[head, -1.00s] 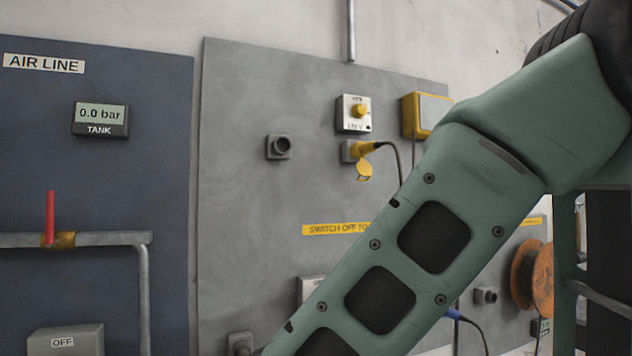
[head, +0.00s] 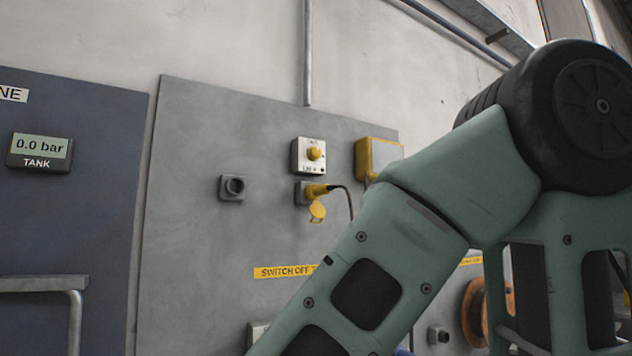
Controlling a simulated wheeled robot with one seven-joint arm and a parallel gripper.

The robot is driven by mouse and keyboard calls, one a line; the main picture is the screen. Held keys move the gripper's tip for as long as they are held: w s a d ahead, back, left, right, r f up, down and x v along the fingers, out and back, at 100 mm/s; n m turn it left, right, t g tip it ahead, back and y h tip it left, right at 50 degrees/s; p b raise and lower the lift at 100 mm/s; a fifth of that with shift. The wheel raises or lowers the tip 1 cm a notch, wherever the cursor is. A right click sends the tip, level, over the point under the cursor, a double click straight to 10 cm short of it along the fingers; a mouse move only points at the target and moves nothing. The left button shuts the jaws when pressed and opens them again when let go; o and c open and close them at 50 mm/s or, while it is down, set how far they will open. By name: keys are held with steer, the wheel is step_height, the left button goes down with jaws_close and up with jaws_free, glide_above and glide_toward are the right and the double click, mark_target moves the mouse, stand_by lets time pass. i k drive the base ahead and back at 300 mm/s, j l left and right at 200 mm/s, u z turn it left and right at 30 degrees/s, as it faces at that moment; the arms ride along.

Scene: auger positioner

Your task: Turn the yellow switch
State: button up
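The yellow switch (head: 315,153) is a round yellow knob on a small white box, mounted on the upper part of a grey wall panel in the head view. Its label is too small to read. Just below it a yellow plug (head: 316,190) with a dark cable sits in a grey socket, with a round yellow flap hanging under it. My green arm crosses the lower right of the view, in front of the panel and to the right of and below the switch. My gripper is outside the picture.
A yellow-edged box (head: 378,157) is right of the switch. An empty grey socket (head: 233,187) is left of it. A yellow "SWITCH OFF" strip (head: 285,271) runs below. A blue panel (head: 100,190) with a tank display (head: 40,150) reading 0.0 bar stands at left.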

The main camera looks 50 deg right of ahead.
mark_target(313, 153)
steer(key=i+j, duration=0.25)
steer(key=i+j+z, duration=0.1)
steer(key=z, duration=0.25)
steer(key=j+z, duration=0.2)
steer(key=z, duration=0.2)
steer(key=i+j+z, duration=0.1)
steer(key=z, duration=0.25)
steer(key=j, duration=0.1)
